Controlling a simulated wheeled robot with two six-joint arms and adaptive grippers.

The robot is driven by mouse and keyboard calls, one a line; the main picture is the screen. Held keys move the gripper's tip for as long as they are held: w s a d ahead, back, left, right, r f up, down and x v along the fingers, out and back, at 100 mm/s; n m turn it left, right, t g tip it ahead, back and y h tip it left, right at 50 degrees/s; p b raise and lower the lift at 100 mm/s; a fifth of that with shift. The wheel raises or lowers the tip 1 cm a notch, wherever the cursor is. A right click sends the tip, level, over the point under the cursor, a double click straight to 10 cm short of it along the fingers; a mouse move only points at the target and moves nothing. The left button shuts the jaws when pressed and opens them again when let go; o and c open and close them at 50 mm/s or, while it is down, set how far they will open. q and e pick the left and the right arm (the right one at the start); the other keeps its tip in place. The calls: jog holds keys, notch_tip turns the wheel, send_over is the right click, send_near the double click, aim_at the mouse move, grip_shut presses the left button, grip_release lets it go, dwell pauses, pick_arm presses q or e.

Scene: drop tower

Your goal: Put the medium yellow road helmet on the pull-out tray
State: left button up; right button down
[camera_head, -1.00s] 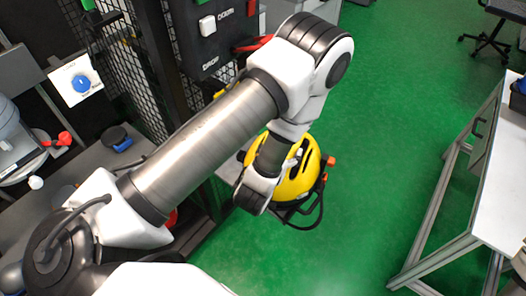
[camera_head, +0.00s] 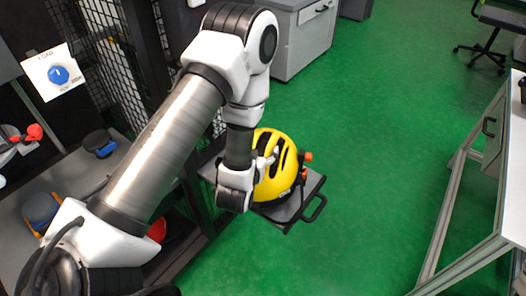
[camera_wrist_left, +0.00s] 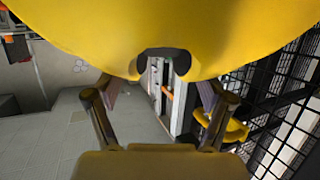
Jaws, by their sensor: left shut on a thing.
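The yellow road helmet (camera_head: 270,172) is in the middle of the head view, partly covered by my left wrist. It also fills the top of the left wrist view (camera_wrist_left: 160,25). My left gripper (camera_wrist_left: 158,92) is shut on the helmet; its two fingers reach up to the helmet's lower edge in the wrist view. The pull-out tray (camera_head: 287,213), grey with a black handle at its outer end, shows under and beside the helmet in the head view. I cannot tell whether the helmet touches the tray. My right gripper is not in view.
A black mesh-sided frame (camera_head: 108,45) stands left of the tray. A panel with a blue knob (camera_head: 57,74) is at the left. A grey surface (camera_head: 75,175) with dark and blue items lies below it. A white-topped bench (camera_head: 515,175) is at the right, with open green floor between.

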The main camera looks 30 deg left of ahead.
aim_at(263, 139)
pick_arm(q)
jog(key=w+a+f, duration=0.1)
jog(key=w+f, duration=0.3)
jog(key=shift+w+a, duration=0.35)
jog(key=shift+f+b, duration=0.15)
jog(key=shift+b, duration=0.15)
jog(key=o, duration=1.7)
